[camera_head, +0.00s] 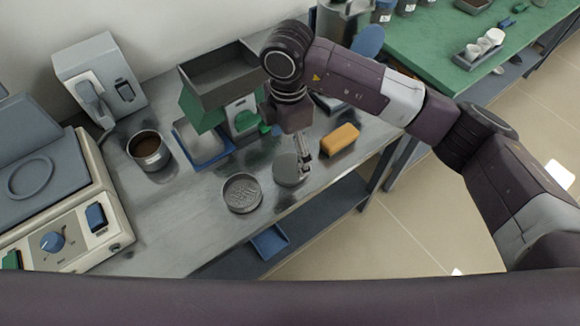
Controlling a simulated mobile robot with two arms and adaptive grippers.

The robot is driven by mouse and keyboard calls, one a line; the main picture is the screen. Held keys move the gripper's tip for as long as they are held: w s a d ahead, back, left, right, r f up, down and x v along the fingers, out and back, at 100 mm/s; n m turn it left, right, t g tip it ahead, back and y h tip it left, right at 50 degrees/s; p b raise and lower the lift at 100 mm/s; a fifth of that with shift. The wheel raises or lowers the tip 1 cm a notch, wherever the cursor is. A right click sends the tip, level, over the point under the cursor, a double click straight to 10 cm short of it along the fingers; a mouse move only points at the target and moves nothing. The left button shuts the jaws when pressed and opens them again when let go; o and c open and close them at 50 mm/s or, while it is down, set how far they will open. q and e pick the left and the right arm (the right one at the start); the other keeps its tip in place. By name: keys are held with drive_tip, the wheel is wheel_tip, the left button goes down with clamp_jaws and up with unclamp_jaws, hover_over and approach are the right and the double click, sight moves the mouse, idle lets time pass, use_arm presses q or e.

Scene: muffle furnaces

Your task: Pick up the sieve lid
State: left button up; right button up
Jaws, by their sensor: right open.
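The sieve lid appears to be the flat grey disc (286,170) lying on the steel bench. A round metal sieve (241,193) with a mesh bottom stands to its left, a little apart. My right gripper (304,168) points down at the right edge of the disc, with its fingers open. I cannot tell whether the fingers touch the disc or straddle its edge. My left gripper is not in view.
An orange block (340,138) lies just right of the gripper. A metal cup (148,150), a blue-rimmed tray (204,146) and a green machine with a grey hopper (222,76) stand behind. The front-left steel bench (165,235) is clear.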

sight(288, 168)
drive_tip(key=f, duration=0.1)
drive_tip(key=f+p, duration=0.1)
drive_tip(key=f, duration=0.3)
drive_tip(key=shift+s+a+f+p, duration=0.1)
drive_tip(key=shift+s+f+p, duration=0.15)
drive_tip(key=shift+s+p, duration=0.1)
drive_tip(key=shift+w+f, duration=0.1)
drive_tip(key=shift+f, duration=0.2)
drive_tip(key=shift+c, duration=0.7)
drive_tip(key=c, duration=1.2)
drive_tip(key=shift+o, duration=0.2)
drive_tip(key=shift+r, duration=0.1)
